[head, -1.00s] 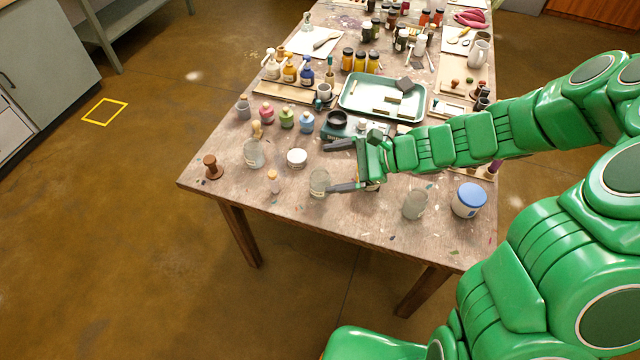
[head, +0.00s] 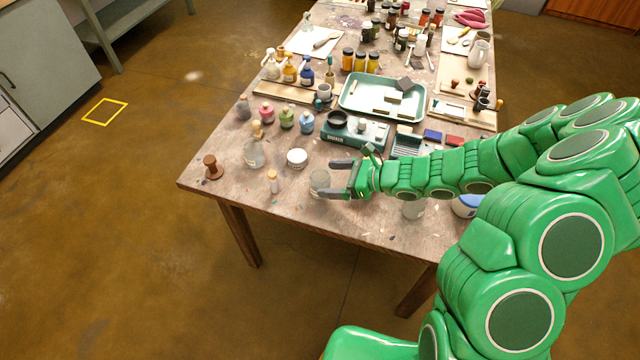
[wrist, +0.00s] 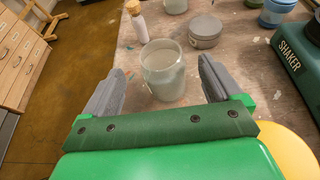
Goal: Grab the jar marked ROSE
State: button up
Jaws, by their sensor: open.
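A clear, frosted-looking glass jar (head: 318,180) stands upright near the table's front edge. In the wrist view the same open-topped jar (wrist: 163,72) stands between my fingers. No ROSE wording is readable on it or on the other jars. My gripper (head: 328,178) is open, with one finger on each side of this jar. In the wrist view my gripper (wrist: 158,75) shows a gap beside each finger; I see no clear contact. A similar glass jar (head: 254,155) stands to the left, and another glass jar (head: 413,210) is partly hidden behind my arm.
A small corked bottle (head: 273,184) and a round lidded tin (head: 297,158) stand close to the jar. A green SHAKER device (head: 355,136) lies behind my gripper. A blue-lidded pot (head: 466,206) is mostly behind my arm.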

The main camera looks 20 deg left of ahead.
aim_at(329, 180)
jog(key=shift+f+x, duration=0.25)
jog(key=shift+x, duration=2.8)
jog(key=shift+w, duration=0.15)
jog(key=c, duration=1.1)
